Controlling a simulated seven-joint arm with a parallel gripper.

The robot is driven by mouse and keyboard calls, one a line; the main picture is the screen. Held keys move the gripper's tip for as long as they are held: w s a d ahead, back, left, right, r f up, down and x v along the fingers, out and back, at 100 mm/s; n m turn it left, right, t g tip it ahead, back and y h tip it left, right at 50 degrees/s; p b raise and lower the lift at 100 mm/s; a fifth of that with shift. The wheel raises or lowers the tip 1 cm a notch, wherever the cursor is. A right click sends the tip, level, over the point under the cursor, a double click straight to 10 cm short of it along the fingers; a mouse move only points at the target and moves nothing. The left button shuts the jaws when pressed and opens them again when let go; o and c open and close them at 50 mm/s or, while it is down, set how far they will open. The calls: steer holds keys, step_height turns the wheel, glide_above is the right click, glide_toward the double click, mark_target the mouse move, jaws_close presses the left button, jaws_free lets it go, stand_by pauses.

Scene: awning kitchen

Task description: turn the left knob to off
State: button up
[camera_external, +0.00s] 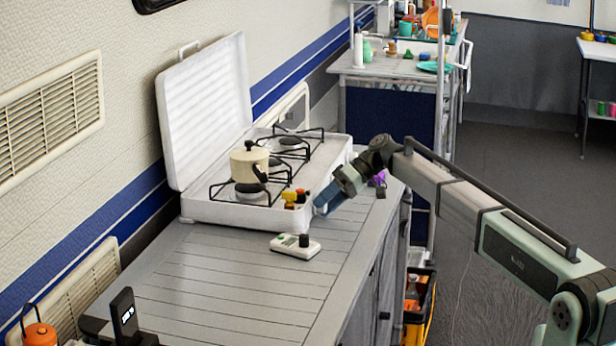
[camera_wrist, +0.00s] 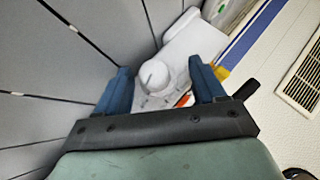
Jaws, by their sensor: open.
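The white stove (camera_external: 240,213) stands on the counter with its lid raised against the wall. My gripper (camera_external: 322,207) is at the stove's front side, fingers pointing down and left. In the wrist view, my gripper (camera_wrist: 160,66) is open, with one blue finger on either side of a white round knob (camera_wrist: 154,76). The knob has a small grey pointer mark. I cannot tell whether the fingers touch it. The knobs do not show in the external view, so I cannot be sure which knob this is.
A cream pot (camera_external: 248,163) sits on the burner grate. Small jars with yellow and red caps (camera_external: 294,197) stand at the stove's front corner. A white device with a black knob (camera_external: 295,246) lies on the counter (camera_external: 230,290), whose near middle is clear.

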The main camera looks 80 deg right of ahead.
steer(key=shift+d+f, duration=0.3)
steer(key=shift+d, duration=0.2)
steer(key=shift+v, duration=0.9)
steer(key=shift+s+d+r, duration=0.2)
steer(key=shift+s+r, duration=0.15)
steer(key=shift+r, duration=0.3)
steer(key=shift+s+d+r, duration=0.2)
steer(key=shift+s+r, duration=0.1)
steer(key=shift+r, duration=0.4)
steer(key=shift+s+d+r, duration=0.2)
steer(key=shift+s+r, duration=0.15)
steer(key=shift+r, duration=0.3)
